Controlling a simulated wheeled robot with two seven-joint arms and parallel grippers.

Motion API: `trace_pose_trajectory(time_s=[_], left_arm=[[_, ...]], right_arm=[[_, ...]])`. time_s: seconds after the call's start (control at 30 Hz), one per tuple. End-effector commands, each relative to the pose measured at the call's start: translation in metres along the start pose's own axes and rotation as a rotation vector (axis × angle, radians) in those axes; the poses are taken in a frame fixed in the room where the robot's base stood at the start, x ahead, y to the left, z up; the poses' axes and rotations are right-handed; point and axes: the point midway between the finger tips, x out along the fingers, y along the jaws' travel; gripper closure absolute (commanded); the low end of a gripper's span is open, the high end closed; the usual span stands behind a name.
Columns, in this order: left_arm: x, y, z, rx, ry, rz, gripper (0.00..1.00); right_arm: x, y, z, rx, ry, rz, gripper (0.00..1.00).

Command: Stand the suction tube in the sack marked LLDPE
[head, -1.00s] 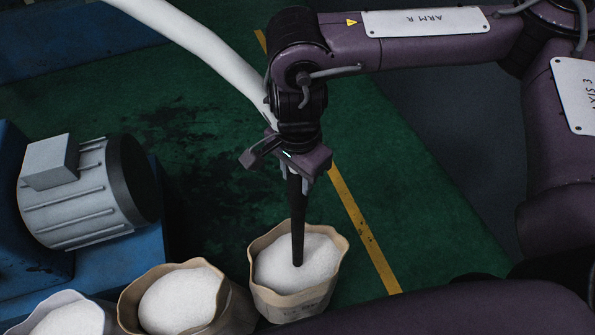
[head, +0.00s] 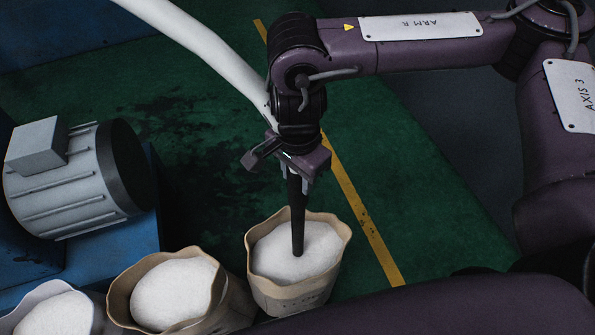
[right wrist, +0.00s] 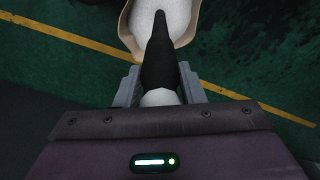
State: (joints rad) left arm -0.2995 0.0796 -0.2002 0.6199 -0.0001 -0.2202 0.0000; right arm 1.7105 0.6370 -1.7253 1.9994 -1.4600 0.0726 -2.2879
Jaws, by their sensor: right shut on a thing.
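My right gripper (head: 291,172) is shut on the dark suction tube (head: 297,215), which has a white hose (head: 205,42) running up from it to the upper left. The tube points down, nearly upright, over the rightmost sack (head: 328,288). Its tip meets or overlaps the white pellets (head: 285,252) there; I cannot tell whether it is in them. Print on this sack's front is too small to read. In the right wrist view the tube (right wrist: 158,65) sits between the fingers, its tip over the sack (right wrist: 130,30). My left gripper is not in view.
Another tan sack (head: 118,296) of white pellets stands to the left, with a paler sack (head: 88,318) beyond it at the lower left edge. A grey motor (head: 65,190) sits on a blue base (head: 120,235). Green floor with a yellow line (head: 365,225) lies clear at right.

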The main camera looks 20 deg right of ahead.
Motion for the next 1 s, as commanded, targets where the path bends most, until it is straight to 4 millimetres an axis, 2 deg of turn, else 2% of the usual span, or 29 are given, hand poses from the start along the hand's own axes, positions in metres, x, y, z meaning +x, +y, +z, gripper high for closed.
trace_pose_trajectory(time_s=[0.6, 1.0], left_arm=[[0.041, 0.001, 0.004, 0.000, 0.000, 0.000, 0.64], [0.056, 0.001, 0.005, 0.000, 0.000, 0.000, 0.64]], right_arm=[[0.049, -0.001, 0.000, 0.000, 0.000, -0.002, 1.00], [0.069, -0.001, 0.000, 0.000, 0.000, -0.003, 1.00]])
